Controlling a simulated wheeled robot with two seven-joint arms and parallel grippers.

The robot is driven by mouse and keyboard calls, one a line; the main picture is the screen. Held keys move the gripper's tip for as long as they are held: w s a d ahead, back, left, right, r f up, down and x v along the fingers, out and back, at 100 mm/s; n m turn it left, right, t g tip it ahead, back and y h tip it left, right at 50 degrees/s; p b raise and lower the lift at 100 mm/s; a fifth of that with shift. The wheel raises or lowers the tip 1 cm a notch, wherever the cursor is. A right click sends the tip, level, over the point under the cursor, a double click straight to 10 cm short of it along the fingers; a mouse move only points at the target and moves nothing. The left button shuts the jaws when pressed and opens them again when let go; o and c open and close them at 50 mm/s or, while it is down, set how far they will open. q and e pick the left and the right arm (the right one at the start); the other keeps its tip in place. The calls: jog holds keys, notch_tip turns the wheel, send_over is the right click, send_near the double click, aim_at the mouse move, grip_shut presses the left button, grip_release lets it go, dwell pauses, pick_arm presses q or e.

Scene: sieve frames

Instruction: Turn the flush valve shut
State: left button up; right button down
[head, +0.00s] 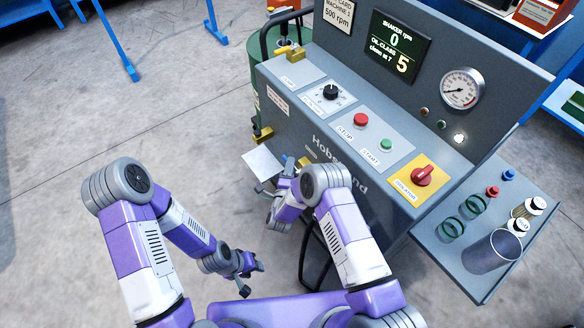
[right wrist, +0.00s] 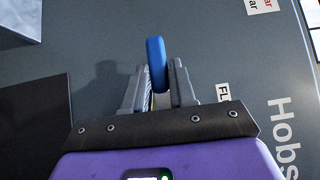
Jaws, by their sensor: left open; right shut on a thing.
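The flush valve's blue handle (right wrist: 156,65) stands upright between the fingers of my right gripper (right wrist: 157,88) in the right wrist view. The gripper is shut on it. A bit of yellow shows below the handle between the fingers; the rest of the valve body is hidden. A partly covered label starting "FL" (right wrist: 223,92) is beside it on the grey panel. In the head view my right gripper (head: 285,178) is at the machine's front, left of the "Hobs..." lettering, partly hidden by my arm. My left gripper (head: 245,274) is open and empty, low above the floor.
The grey machine (head: 330,140) carries a stop button (head: 361,120), start button (head: 386,145) and red isolator knob (head: 422,176). A pale plate (head: 262,163) juts out left of my right gripper. A side shelf (head: 480,280) holds jars and a cup.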

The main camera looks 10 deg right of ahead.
jog(key=shift+a+r, duration=0.1)
jog(key=c, duration=1)
grip_release()
jog(key=p+v, duration=0.2)
jog(key=v, duration=0.5)
jog(key=shift+s, duration=0.25)
